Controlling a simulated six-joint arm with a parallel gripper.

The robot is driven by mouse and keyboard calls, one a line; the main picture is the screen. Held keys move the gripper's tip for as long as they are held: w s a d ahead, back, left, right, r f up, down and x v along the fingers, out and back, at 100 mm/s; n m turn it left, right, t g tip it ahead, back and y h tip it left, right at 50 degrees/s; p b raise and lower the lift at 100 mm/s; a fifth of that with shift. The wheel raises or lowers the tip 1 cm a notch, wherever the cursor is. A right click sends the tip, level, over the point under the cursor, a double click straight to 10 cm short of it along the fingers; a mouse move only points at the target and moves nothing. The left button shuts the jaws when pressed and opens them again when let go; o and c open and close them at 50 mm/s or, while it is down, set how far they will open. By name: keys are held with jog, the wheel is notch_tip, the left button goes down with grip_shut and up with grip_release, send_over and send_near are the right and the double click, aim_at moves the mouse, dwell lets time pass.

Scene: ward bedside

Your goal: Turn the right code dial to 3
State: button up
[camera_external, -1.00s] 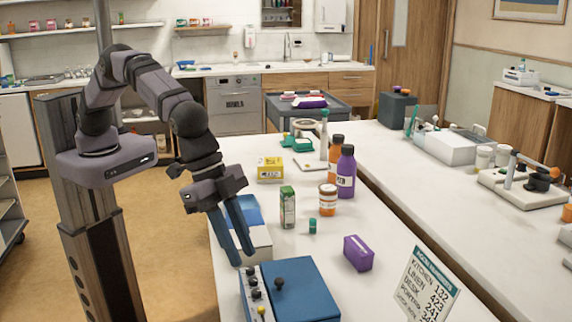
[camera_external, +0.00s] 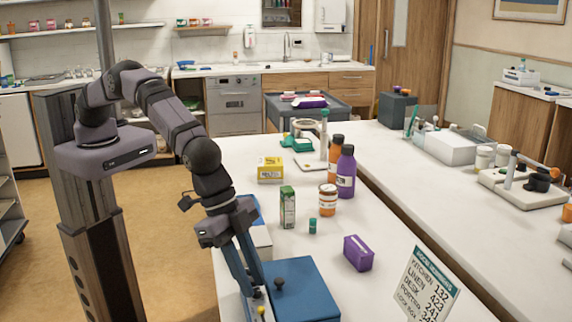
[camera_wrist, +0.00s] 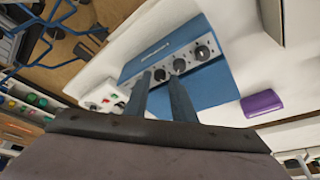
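The blue lock box (camera_external: 305,290) stands on the near end of the white table, with a black knob on its lid. In the wrist view its blue side (camera_wrist: 150,48) carries a pale panel with a row of black dials. One dial (camera_wrist: 202,52) is clear to the right. A second dial (camera_wrist: 179,65) is near my right finger's tip, and a third dial (camera_wrist: 160,75) shows between my two fingertips. My gripper (camera_external: 256,291), also in the wrist view (camera_wrist: 160,80), is open over the panel. I cannot tell whether it touches a dial; the settings are unreadable.
A code card (camera_external: 427,285) lists several rooms with numbers. A purple box (camera_external: 358,253), orange-labelled jar (camera_external: 328,200), green carton (camera_external: 287,207) and teal cap (camera_external: 312,226) stand beyond the lock box.

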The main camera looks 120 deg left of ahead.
jog(key=shift+w+f, duration=0.1)
jog(key=shift+f, duration=0.2)
grip_shut()
jog(key=shift+m, duration=0.3)
